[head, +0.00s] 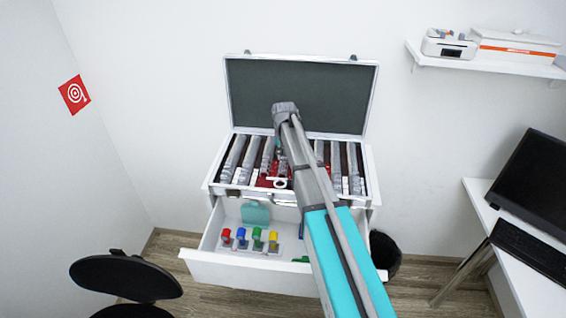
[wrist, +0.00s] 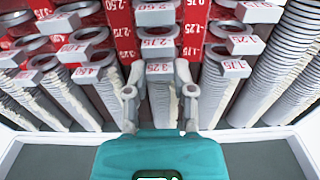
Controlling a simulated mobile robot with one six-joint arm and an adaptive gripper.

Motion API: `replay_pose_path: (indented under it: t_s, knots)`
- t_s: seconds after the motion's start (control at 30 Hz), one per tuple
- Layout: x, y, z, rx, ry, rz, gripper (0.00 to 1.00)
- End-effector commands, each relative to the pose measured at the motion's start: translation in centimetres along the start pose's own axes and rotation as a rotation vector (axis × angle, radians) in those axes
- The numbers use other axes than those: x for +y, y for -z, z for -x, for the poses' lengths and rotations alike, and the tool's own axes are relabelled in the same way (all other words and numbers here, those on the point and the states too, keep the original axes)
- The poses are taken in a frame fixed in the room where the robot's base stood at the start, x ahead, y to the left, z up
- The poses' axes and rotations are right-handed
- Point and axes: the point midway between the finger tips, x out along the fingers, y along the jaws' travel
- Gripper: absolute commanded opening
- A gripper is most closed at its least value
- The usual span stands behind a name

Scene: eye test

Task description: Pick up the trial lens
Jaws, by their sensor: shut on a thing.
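In the wrist view, my gripper (wrist: 160,75) is shut on a trial lens (wrist: 159,68), whose white tag reads about 3.25. The fingers flank the tag, and a column of stacked lenses lies just below and behind it. Other tagged lenses, such as one reading 1.75 (wrist: 235,68), top the columns on both sides. My arm crosses the case there and mostly hides the gripper.
The case's grey lid (head: 300,95) stands open against the wall. Below, an open white drawer (head: 245,277) holds several coloured pieces and a teal item (head: 255,213). A black bin (head: 385,255), a dark chair (head: 125,277) and a desk with a monitor (head: 530,180) stand around it.

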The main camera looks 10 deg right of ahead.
Motion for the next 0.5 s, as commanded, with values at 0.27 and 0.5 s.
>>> replay_pose_path:
  t_s: [0.27, 0.5]
  knots:
    - [-0.02, -0.02, 0.00, 0.000, 0.000, 0.000, 0.15]
    - [-0.03, -0.01, 0.39, 0.000, 0.000, 0.000, 0.15]
